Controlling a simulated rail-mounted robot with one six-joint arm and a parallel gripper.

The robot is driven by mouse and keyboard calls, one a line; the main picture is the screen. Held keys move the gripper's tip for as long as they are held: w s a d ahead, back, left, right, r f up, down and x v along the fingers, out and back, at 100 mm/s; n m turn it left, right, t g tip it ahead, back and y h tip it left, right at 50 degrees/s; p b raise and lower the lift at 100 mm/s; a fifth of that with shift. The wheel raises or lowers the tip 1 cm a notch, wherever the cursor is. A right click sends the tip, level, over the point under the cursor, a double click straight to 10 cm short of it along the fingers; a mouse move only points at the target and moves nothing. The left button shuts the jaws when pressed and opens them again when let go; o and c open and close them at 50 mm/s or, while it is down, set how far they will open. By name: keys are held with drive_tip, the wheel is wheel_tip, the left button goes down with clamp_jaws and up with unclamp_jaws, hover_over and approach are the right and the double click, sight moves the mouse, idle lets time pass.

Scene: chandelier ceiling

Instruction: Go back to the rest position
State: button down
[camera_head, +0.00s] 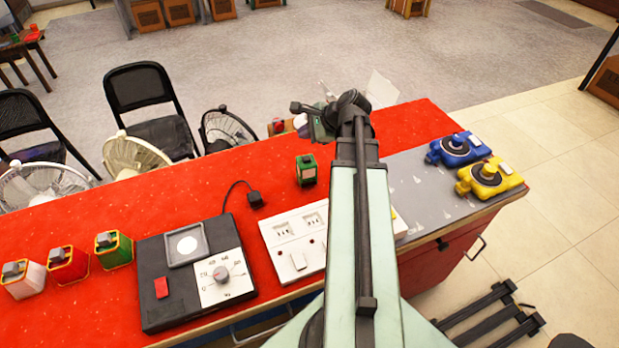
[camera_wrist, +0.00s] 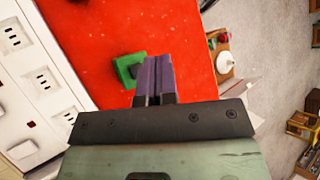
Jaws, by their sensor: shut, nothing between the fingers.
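My gripper shows in the wrist view (camera_wrist: 155,80) with its two purple fingers pressed together and nothing between them. It is above the red tabletop (camera_wrist: 195,30), and its fingertips overlap part of a green block (camera_wrist: 128,70) in that picture. In the head view my green arm reaches up over the red table (camera_head: 180,205) towards its far edge. The gripper (camera_head: 322,120) is small and partly hidden there by my wrist. The green block (camera_head: 306,170) stands on the table to the left of my arm.
A white socket panel (camera_head: 290,235) lies partly behind my arm. A black box with a dial (camera_head: 195,270) and several coloured blocks (camera_head: 113,248) stand to the left. Blue (camera_head: 455,148) and yellow (camera_head: 488,178) devices are at the right. Fans (camera_head: 135,155) and chairs (camera_head: 140,85) stand beyond the table.

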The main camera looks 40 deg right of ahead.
idle(0.4)
drive_tip(key=shift+s+f+n, duration=0.2)
drive_tip(key=shift+f+n, duration=0.05)
drive_tip(key=shift+n, duration=0.55)
drive_tip(key=s+a+f+n+g+h, duration=0.1)
drive_tip(key=a+n+g, duration=0.3)
drive_tip(key=a+n, duration=0.6)
drive_tip(key=s+a+f+n+g+h, duration=0.2)
drive_tip(key=a+n, duration=0.8)
drive_tip(key=a, duration=1)
drive_tip(key=shift+s+a+f+n+g+h, duration=0.2)
drive_tip(key=shift+f+n+g+h, duration=0.15)
drive_tip(key=shift+f+g, duration=0.75)
